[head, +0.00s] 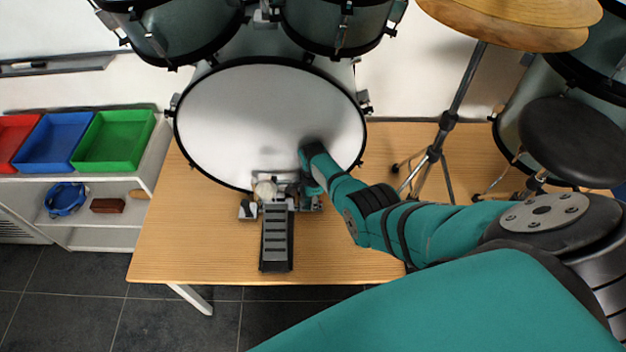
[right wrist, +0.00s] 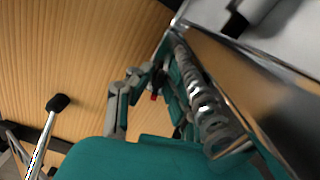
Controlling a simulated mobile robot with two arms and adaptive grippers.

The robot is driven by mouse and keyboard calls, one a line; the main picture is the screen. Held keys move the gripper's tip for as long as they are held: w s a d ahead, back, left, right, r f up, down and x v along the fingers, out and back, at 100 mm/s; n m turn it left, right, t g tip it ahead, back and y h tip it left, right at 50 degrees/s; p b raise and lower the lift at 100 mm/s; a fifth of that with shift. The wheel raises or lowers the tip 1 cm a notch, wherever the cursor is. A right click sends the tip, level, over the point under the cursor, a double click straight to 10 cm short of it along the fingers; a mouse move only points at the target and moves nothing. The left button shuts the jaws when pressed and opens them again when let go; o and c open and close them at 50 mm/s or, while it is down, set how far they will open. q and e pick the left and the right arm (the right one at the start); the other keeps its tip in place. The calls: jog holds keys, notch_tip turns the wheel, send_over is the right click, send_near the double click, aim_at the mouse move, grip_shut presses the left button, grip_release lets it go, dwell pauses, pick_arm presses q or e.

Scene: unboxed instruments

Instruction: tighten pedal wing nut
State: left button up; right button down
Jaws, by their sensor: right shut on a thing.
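The bass drum pedal (head: 277,238) stands on the wooden table in front of the drum, its footboard toward me and its clamp end at the drum's lower rim. A round pale beater (head: 265,189) is at its top. My right gripper (head: 312,190) is low at the pedal's right side, by the drum hoop. In the right wrist view my right gripper (right wrist: 155,88) is shut at the wing nut, with a small red bit at its fingertips. The wing nut itself is mostly hidden by the fingers. My left gripper is not in view.
The bass drum (head: 260,115) stands right behind the pedal. A cymbal stand (head: 440,140) and a black stool seat (head: 578,138) are to the right. The wooden table (head: 190,240) is clear left of the pedal. Red, blue and green trays (head: 115,140) sit on a shelf at left.

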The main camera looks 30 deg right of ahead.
jog(key=shift+w+d+m, duration=0.1)
jog(key=shift+m, duration=0.4)
jog(key=c, duration=1.5)
grip_release()
jog(key=shift+r, duration=0.1)
notch_tip(320, 180, up, 12)
jog(key=shift+f, duration=0.1)
